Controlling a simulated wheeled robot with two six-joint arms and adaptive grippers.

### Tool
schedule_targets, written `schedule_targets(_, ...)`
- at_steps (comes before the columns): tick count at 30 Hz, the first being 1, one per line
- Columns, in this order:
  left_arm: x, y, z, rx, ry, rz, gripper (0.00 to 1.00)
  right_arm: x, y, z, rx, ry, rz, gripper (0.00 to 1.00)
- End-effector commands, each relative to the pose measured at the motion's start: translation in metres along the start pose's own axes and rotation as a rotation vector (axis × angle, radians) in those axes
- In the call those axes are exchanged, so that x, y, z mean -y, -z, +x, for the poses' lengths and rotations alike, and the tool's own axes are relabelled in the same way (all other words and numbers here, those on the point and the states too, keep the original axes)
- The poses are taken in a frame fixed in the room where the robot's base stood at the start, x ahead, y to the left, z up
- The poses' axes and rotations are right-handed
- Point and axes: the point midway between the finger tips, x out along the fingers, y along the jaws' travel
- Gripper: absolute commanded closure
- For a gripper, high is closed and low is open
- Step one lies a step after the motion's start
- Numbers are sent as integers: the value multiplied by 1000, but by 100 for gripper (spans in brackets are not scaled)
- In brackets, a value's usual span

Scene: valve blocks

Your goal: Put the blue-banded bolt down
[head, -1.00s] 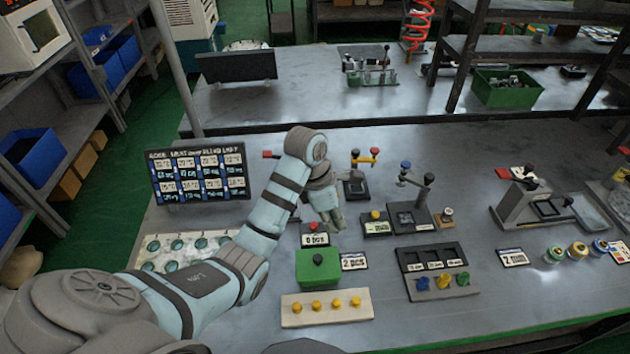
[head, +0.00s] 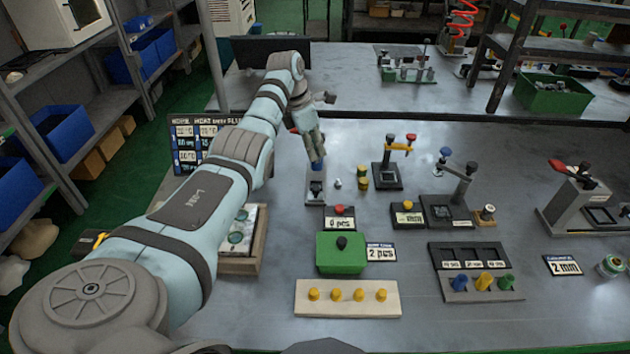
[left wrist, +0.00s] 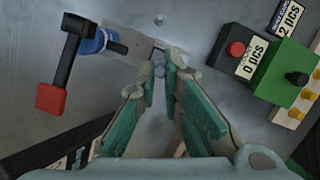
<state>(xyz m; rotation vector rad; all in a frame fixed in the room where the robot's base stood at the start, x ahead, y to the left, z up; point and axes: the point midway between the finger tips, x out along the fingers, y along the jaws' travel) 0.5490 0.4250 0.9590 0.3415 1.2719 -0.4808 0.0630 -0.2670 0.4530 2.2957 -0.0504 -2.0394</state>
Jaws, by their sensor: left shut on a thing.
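My left gripper (head: 318,158) reaches in from the left, pointing down beside a small fixture (head: 316,188) at the back of the near table. In the left wrist view the gripper (left wrist: 159,65) has its green-padded fingers close together at the tips. They are shut on a small grey piece, mostly hidden between them; I take it for the bolt, but no blue band shows. The fixture's blue cylinder (left wrist: 92,42) and its black lever with a red end (left wrist: 52,97) lie left of the fingertips. My right gripper is not in view.
A small silver piece (head: 337,183) and brass-coloured pieces (head: 363,180) stand right of the fixture. A green block with a black knob (head: 341,254), a yellow-pegged board (head: 347,298) and a lever stand (head: 388,172) are nearby.

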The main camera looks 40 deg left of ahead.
Motion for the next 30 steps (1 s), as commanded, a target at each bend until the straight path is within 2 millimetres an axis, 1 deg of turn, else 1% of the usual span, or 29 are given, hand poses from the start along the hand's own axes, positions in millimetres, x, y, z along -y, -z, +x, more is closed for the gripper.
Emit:
schedule_targets(1, 0, 6, 18, -2, 2, -1, 100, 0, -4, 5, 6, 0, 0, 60)
schedule_targets(3, 0, 10, 34, -2, 2, -1, 100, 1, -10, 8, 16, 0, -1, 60)
schedule_targets(6, 0, 13, 47, 0, 1, 0, 100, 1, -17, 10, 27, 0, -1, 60)
schedule_targets(8, -1, 15, 54, 0, 1, 0, 100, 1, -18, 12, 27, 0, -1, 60)
schedule_targets(12, -1, 23, 82, 0, 2, -1, 100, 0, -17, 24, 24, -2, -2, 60)
schedule_targets(13, -1, 24, 87, 0, 2, -1, 100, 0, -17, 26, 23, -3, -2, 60)
schedule_targets(15, -1, 24, 89, 0, 1, 0, 100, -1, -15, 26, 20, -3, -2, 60)
schedule_targets(19, 0, 25, 88, -2, 3, 0, 100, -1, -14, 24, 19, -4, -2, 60)
schedule_targets(20, 0, 25, 88, -2, 4, 0, 87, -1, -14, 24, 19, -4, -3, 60)
schedule_targets(21, 0, 25, 88, -2, 4, 0, 84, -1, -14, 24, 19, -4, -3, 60)
schedule_targets(30, -1, 24, 85, 0, 1, 0, 84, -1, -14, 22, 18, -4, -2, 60)
